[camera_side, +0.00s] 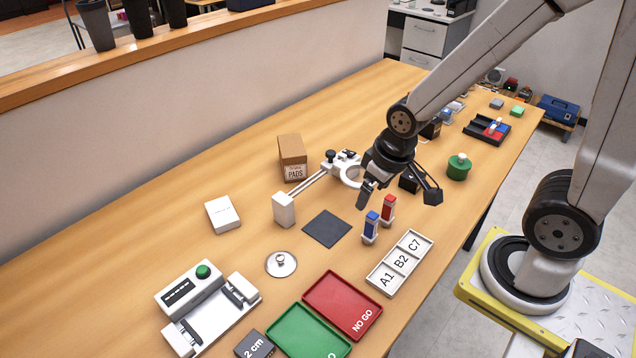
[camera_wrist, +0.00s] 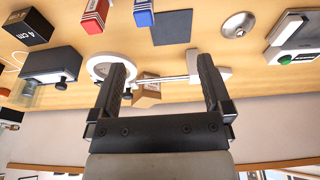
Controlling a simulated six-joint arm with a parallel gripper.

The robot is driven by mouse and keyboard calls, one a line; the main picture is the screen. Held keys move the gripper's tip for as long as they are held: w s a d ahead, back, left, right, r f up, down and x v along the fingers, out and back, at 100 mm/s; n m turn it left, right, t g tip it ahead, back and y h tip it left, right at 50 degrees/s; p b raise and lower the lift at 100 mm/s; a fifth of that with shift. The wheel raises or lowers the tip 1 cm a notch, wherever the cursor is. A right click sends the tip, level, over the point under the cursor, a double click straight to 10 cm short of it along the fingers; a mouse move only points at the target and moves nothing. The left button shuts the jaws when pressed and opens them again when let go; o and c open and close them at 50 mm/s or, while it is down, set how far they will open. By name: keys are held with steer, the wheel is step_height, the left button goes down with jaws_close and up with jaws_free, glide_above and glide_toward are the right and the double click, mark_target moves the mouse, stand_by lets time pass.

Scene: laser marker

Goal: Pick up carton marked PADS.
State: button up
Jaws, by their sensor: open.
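The carton marked PADS (camera_side: 293,158) is a brown cardboard box with a white label, upright on the table near the wall in the side view. In the wrist view the carton (camera_wrist: 147,95) shows between my fingers, farther off and partly hidden behind the stand's rod. My gripper (camera_side: 398,196) is open and empty above the table, to the right of the carton and apart from it. In the wrist view my gripper (camera_wrist: 163,75) shows two dark fingers spread wide.
A white ring stand (camera_side: 284,209) with a rod lies between my gripper and the carton. A dark mat (camera_side: 327,228), a white box (camera_side: 222,214) and red tray (camera_side: 343,304) are nearby. Bare table lies left of the carton.

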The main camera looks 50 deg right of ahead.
steer(key=m+g, duration=0.2)
steer(key=m, duration=0.5)
glide_above(292, 145)
steer(key=s, duration=0.1)
steer(key=shift+s+a+f, duration=0.15)
steer(key=shift+a+f, duration=0.3)
steer(key=shift+f, duration=0.3)
steer(key=shift+w+d+f+g, duration=0.3)
steer(key=shift+w+d, duration=0.1)
steer(key=shift+w, duration=0.25)
steer(key=shift+f, duration=1.3)
steer(key=shift+f, duration=0.1)
